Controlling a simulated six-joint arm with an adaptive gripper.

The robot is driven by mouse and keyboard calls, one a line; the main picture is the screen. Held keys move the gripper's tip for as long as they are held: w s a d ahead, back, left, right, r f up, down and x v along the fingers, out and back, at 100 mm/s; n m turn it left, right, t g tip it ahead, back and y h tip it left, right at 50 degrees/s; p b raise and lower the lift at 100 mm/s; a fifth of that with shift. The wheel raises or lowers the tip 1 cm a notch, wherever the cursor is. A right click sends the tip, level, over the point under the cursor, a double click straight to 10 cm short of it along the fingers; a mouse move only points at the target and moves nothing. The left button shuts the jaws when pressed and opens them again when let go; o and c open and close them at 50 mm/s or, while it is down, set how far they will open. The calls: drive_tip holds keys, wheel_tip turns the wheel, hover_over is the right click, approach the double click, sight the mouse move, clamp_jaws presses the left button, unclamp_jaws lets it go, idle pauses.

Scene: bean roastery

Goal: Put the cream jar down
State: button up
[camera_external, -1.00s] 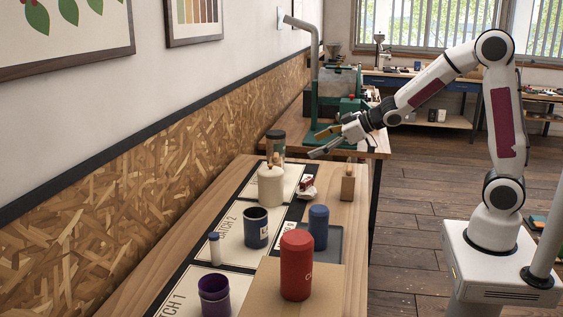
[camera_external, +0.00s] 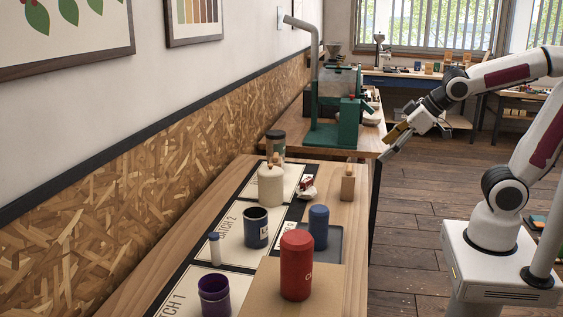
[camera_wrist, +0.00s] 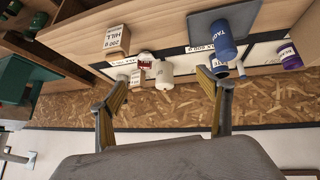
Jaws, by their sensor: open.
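The cream jar (camera_external: 270,185) stands upright on the table, on a labelled mat behind the dark blue canister. It has a knobbed lid. In the wrist view the cream jar (camera_wrist: 164,76) shows upside down, beyond the space between my fingers. My gripper (camera_external: 390,145) is open and empty, off the right edge of the table and well apart from the jar. Both spread fingers of my gripper (camera_wrist: 168,100) show in the wrist view with nothing held between them.
A red canister (camera_external: 296,265), a blue canister (camera_external: 318,228), a dark blue open canister (camera_external: 256,228) and a purple cup (camera_external: 214,295) stand nearer on the table. A green roaster (camera_external: 335,120) stands behind.

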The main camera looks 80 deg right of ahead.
drive_tip(key=s+a+f+g+y, duration=0.2)
drive_tip(key=s+a, duration=0.4)
drive_tip(key=s, duration=0.6)
drive_tip(key=shift+a+n, duration=0.3)
drive_tip(key=shift+n, duration=0.1)
